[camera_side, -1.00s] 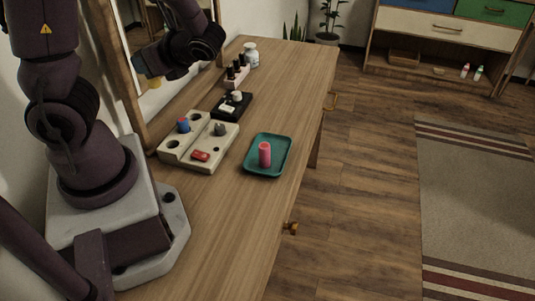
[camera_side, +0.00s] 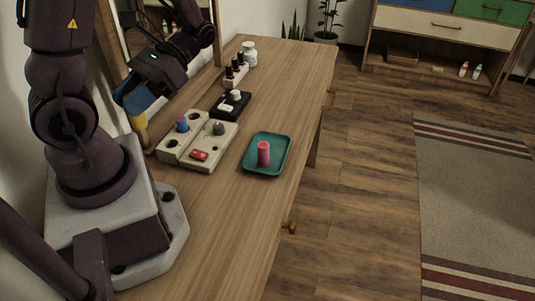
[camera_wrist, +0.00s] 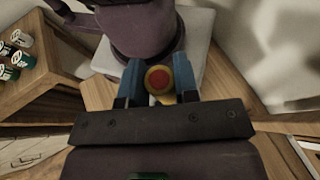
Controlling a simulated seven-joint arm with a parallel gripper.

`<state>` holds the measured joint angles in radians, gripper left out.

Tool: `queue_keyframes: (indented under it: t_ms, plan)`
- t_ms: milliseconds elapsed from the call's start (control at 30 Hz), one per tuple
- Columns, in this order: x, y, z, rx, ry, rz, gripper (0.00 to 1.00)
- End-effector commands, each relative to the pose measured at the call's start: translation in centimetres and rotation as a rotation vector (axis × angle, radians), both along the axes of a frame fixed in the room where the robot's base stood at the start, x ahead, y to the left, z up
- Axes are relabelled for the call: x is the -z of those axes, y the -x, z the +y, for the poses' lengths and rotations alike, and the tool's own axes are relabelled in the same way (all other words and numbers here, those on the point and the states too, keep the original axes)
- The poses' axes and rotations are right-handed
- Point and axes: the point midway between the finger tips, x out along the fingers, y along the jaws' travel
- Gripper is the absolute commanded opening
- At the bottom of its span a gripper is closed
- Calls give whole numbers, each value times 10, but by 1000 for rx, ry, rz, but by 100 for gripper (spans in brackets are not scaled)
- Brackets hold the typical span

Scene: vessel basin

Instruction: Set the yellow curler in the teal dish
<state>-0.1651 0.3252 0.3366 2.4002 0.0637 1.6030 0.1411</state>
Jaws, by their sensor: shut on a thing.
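The yellow curler (camera_side: 139,123) hangs below my gripper (camera_side: 135,103), left of the beige holder and above the table's left side. In the wrist view its round end, yellow with a red centre (camera_wrist: 158,79), sits between the two blue fingers of my gripper (camera_wrist: 158,82). My gripper is shut on it. The teal dish (camera_side: 279,143) lies near the table's right edge, well to the right of my gripper. A pinkish-red curler (camera_side: 264,153) stands upright in the dish, with bare dish around it.
The beige holder (camera_side: 172,155) carries a blue curler (camera_side: 182,124), a grey piece (camera_side: 218,128) and a red piece (camera_side: 199,155). Behind it are a black tray (camera_side: 222,113), a bottle rack (camera_side: 235,76) and a white jar (camera_side: 250,54). The front of the table is clear.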

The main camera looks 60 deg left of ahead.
Motion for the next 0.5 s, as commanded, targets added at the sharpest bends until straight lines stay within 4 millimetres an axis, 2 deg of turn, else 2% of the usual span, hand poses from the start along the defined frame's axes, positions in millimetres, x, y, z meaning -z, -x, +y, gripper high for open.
queue_keyframes:
  t_ms: [100,233,400,500]
  plan:
    - [1,-18,-22,-357,0,-1,5]
    - [-4,-48,-37,-736,1,-4,5]
    - [-16,-88,-39,-1152,0,-6,5]
    - [-23,-107,-33,-1331,-1,-7,5]
